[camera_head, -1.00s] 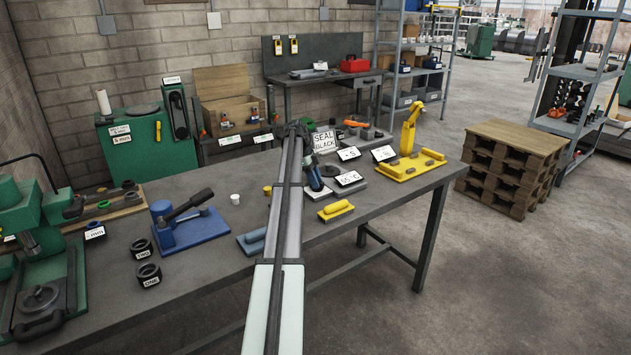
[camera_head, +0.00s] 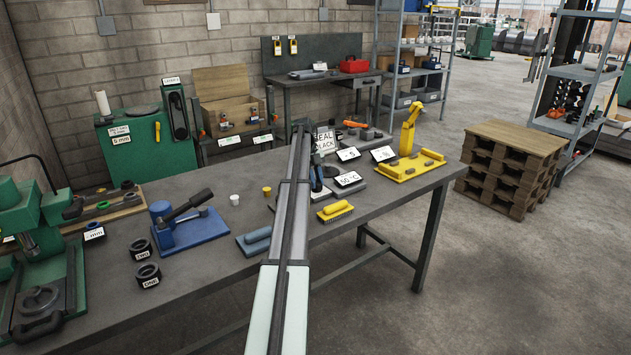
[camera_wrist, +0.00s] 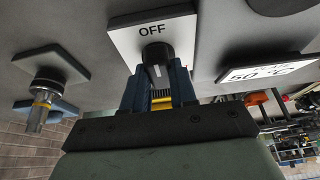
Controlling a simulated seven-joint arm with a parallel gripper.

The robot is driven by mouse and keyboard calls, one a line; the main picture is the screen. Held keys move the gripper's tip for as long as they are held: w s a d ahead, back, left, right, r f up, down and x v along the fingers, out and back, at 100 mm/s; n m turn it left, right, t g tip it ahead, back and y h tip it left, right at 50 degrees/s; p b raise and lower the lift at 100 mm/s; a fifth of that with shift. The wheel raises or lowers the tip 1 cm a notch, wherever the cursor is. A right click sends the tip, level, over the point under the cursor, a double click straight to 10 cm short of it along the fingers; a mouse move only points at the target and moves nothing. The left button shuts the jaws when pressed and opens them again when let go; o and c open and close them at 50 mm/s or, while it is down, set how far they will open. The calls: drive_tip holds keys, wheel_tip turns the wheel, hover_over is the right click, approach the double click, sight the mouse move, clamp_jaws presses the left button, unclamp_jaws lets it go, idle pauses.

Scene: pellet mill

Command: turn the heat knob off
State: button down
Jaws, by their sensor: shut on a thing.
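The heat knob (camera_wrist: 156,53) is black and round with a pale mark on it. It sits on a white plate marked OFF (camera_wrist: 125,42) in the wrist view. The mark points down in the picture, away from the word OFF. My gripper (camera_wrist: 158,76) has its two blue fingers on either side of the knob and is shut on it. In the head view, my arm covers most of the gripper and hides the knob. A white 50 °C sign (camera_wrist: 265,70) stands just right of the plate; it also shows in the head view (camera_head: 347,179).
On the bench (camera_head: 215,275), a yellow brush (camera_head: 335,211) and a blue-grey float (camera_head: 255,241) lie near my arm. A SEAL BLACK sign (camera_head: 326,143) stands behind it. A yellow fixture (camera_head: 412,166) is to the right, a blue lever press (camera_head: 190,226) to the left.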

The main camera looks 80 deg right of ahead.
drive_tip(key=shift+a+f, duration=0.1)
drive_tip(key=shift+f, duration=0.05)
drive_tip(key=c, duration=0.9)
unclamp_jaws()
